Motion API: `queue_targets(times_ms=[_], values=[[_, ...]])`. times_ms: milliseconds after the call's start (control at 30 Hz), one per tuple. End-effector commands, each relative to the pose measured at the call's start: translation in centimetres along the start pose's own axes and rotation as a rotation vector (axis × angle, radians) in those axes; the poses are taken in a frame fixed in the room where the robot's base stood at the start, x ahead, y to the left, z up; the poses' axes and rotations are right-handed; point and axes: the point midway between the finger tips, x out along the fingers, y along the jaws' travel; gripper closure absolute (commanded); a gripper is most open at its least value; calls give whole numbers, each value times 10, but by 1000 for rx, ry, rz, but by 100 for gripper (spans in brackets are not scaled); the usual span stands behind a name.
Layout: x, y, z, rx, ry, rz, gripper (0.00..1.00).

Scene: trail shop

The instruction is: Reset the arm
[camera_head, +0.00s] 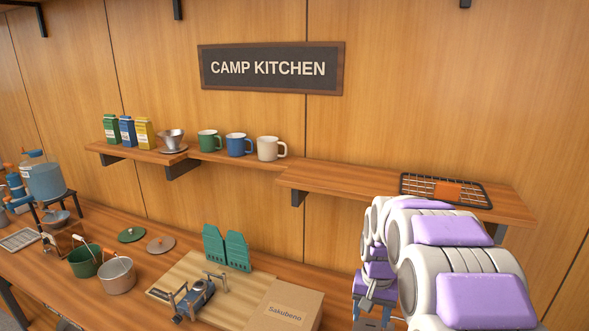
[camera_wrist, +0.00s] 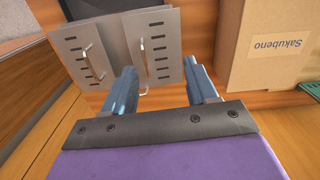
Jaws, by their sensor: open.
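My arm (camera_head: 450,255), white with purple pads, fills the lower right of the head view, in front of the wall and below the right shelf. Beyond the fingers are grey slotted metal panels (camera_wrist: 118,30) with wire handles. I cannot tell whether a finger touches them. A cardboard box marked Sakubeno (camera_wrist: 268,45) stands to the right of the fingers; it also shows in the head view (camera_head: 284,308), left of my arm.
A wooden counter (camera_head: 150,262) holds a camp stove (camera_head: 192,300), green windscreen panels (camera_head: 226,248), pots (camera_head: 117,275) and a blue water container (camera_head: 43,178). The shelf (camera_head: 330,180) above holds mugs (camera_head: 238,144), cartons (camera_head: 127,131) and a wire grill rack (camera_head: 420,188) close above my arm.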

Motion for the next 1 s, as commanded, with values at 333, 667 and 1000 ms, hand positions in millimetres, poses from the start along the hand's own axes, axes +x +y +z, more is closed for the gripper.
queue_targets(times_ms=[333,667,1000], values=[[-36,14,115,-115,-44,11,43],[-45,35,223,-225,-85,18,43],[-33,60,317,-321,-124,24,43]])
